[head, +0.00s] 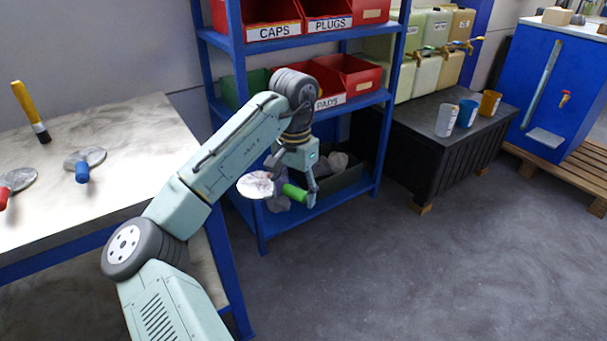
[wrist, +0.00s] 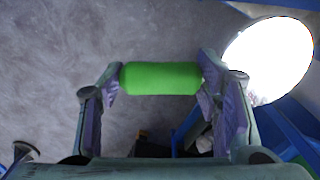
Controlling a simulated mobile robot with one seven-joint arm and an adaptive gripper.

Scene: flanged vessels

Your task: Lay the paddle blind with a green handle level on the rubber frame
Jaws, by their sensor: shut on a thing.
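The paddle blind has a green handle (head: 294,193) and a round, pale metal disc (head: 255,185). My gripper (head: 291,187) is shut on the green handle and holds the blind in the air in front of the blue shelf. In the wrist view the green handle (wrist: 160,78) spans between the two fingers, and the disc (wrist: 268,58) shows bright white at the upper right, beyond the right finger. In the head view the disc is to the left of the handle and its face looks roughly level. I cannot make out the rubber frame in either view.
A white-topped table (head: 95,140) at left holds paddles with blue (head: 82,171), red (head: 4,197) and yellow (head: 28,106) handles. The blue shelf (head: 262,222) with labelled bins stands behind my gripper. A dark bench (head: 440,150) with cups stands right. The floor (head: 430,270) at front right is clear.

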